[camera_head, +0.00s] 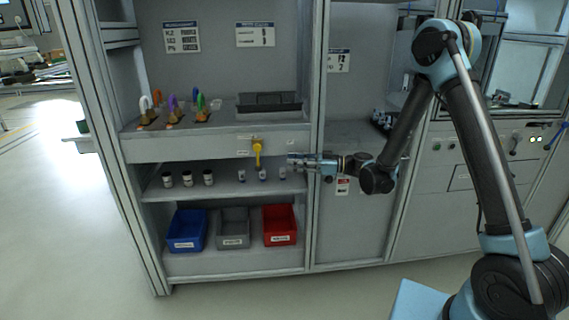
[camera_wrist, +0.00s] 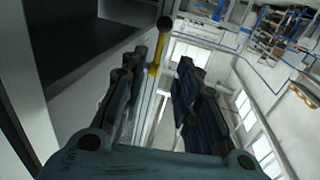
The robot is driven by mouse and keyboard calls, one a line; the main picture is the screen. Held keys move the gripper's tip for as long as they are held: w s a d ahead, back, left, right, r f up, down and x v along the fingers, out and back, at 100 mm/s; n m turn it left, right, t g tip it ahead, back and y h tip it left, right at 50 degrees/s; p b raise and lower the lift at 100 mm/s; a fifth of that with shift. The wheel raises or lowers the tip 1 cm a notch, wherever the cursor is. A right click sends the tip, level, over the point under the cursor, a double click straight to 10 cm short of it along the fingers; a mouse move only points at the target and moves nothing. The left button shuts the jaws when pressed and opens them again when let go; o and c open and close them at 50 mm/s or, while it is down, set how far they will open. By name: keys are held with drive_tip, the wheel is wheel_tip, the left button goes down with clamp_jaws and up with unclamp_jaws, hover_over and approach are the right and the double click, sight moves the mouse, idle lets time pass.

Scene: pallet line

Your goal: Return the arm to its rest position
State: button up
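My arm reaches left from the right side of the head view, bent at the elbow. My gripper (camera_head: 291,162) is at the front of the cabinet, to the right of a yellow lever (camera_head: 257,152). In the wrist view my gripper (camera_wrist: 163,68) has its two dark fingers apart, with nothing held between them. The yellow lever (camera_wrist: 155,68) with a dark round end shows beyond the gap between the fingers. The lever looks apart from the fingers, but the exact distance cannot be told.
The cabinet's upper shelf holds colored hooked items (camera_head: 173,104) and a dark tray (camera_head: 269,103). Several small bottles (camera_head: 187,178) stand on the shelf below. Blue (camera_head: 187,243), grey (camera_head: 234,241) and red (camera_head: 280,238) bins sit underneath. A cabinet post (camera_head: 317,110) is close to my gripper. Floor in front is clear.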

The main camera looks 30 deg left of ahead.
drive_tip(key=shift+w+d, duration=0.25)
drive_tip(key=shift+d, duration=0.3)
drive_tip(key=w+d+r+m+t+h, duration=0.2)
drive_tip(key=d+m, duration=0.1)
drive_tip(key=d, duration=0.6)
drive_tip(key=w+d+r+m+t+h, duration=0.2)
drive_tip(key=d+m+t, duration=0.15)
drive_tip(key=d, duration=0.65)
drive_tip(key=w+d+r+m+t+h, duration=0.2)
drive_tip(key=d+r+m, duration=0.15)
drive_tip(key=d, duration=0.55)
drive_tip(key=s+d+f+m+t+h, duration=0.1)
drive_tip(key=s+d+f+m+h, duration=0.2)
drive_tip(key=d, duration=0.8)
drive_tip(key=s+d+f+m+h, duration=0.3)
drive_tip(key=s+d, duration=0.4)
drive_tip(key=d, duration=0.5)
drive_tip(key=s+d+f+m+t+h, duration=0.1)
drive_tip(key=s+d+f+m+h, duration=0.2)
drive_tip(key=d, duration=0.9)
drive_tip(key=s+m+h, duration=0.1)
drive_tip(key=s+m, duration=0.2)
drive_tip(key=m, duration=0.1)
drive_tip(key=shift+t, duration=0.35)
